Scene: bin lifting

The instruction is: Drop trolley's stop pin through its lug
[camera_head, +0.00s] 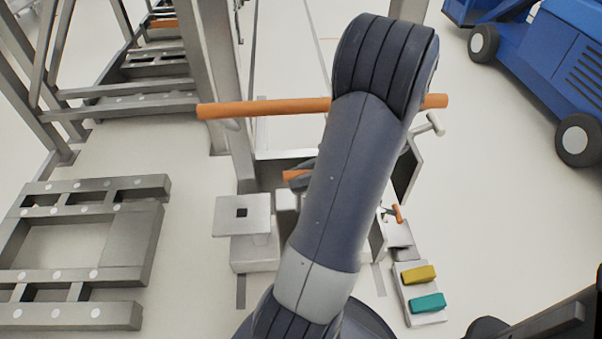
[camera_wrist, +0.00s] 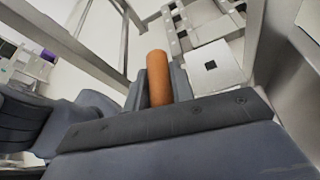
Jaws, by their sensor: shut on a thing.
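My gripper (camera_wrist: 158,88) is shut on an orange cylindrical pin (camera_wrist: 158,70), which stands up between the two grey fingers in the wrist view. In the head view my arm hides most of the gripper, and only an orange end of the pin (camera_head: 294,175) shows left of the arm. A pale flat plate with a dark square hole (camera_head: 227,226), apparently the lug, lies left of and below the pin in the head view. In the wrist view this plate (camera_wrist: 225,55) is to the right of the pin, apart from it. The hole looks empty.
A long orange bar (camera_head: 270,107) crosses behind my arm, beside a grey upright post (camera_head: 212,70). A grey slotted frame (camera_head: 135,240) lies at left. A block with yellow (camera_head: 418,274) and teal (camera_head: 428,303) pieces stands at right. A blue vehicle (camera_head: 560,60) stands at far right.

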